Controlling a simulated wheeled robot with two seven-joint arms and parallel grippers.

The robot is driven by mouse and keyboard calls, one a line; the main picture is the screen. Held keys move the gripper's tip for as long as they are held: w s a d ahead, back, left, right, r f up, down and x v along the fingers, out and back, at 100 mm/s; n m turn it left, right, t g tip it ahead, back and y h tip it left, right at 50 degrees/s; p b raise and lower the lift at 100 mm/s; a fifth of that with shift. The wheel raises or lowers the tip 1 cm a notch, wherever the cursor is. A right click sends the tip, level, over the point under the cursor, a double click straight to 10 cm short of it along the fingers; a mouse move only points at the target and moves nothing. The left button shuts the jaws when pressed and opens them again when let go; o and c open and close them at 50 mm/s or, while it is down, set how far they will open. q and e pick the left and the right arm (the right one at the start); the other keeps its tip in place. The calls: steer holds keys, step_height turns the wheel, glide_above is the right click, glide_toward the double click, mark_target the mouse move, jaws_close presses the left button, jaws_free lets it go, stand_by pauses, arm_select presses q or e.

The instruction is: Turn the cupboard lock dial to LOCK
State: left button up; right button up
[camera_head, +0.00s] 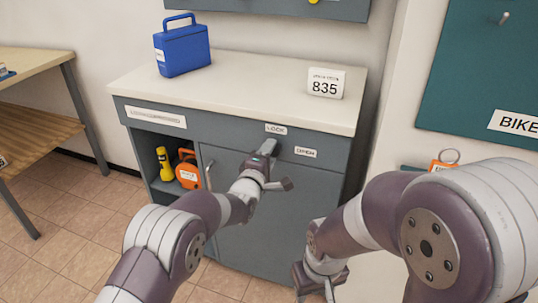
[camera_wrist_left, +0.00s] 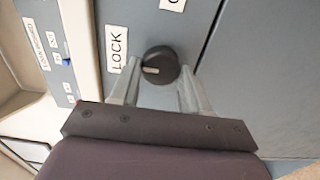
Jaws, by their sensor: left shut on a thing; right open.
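The cupboard lock dial (camera_wrist_left: 163,57) is a round black knob with a pale pointer mark, on the grey cupboard (camera_head: 262,222). In the left wrist view the mark is on the dial's left side, the side of the LOCK label (camera_wrist_left: 117,50). My left gripper (camera_wrist_left: 162,70) is shut on the dial, one finger on each side. In the head view the left gripper (camera_head: 266,150) hides the dial, below the LOCK label (camera_head: 275,129) and left of the OPEN label (camera_head: 305,152). My right gripper (camera_head: 322,284) is open and empty, low at the cupboard's front right.
A blue box (camera_head: 182,50) and a white 835 sign (camera_head: 325,83) stand on the cupboard top. An open compartment at left holds a yellow flashlight (camera_head: 164,163) and an orange item (camera_head: 188,171). A door handle (camera_head: 209,175) is left of my left gripper. A wooden table (camera_head: 35,62) stands at far left.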

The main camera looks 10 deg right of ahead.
stand_by(0.4)
arm_select(q)
steer(key=o, duration=1)
steer(key=shift+o, duration=0.2)
steer(key=p+v, duration=0.2)
steer(key=v, duration=1)
steer(key=shift+s+a, duration=0.25)
steer(key=shift+s, duration=0.05)
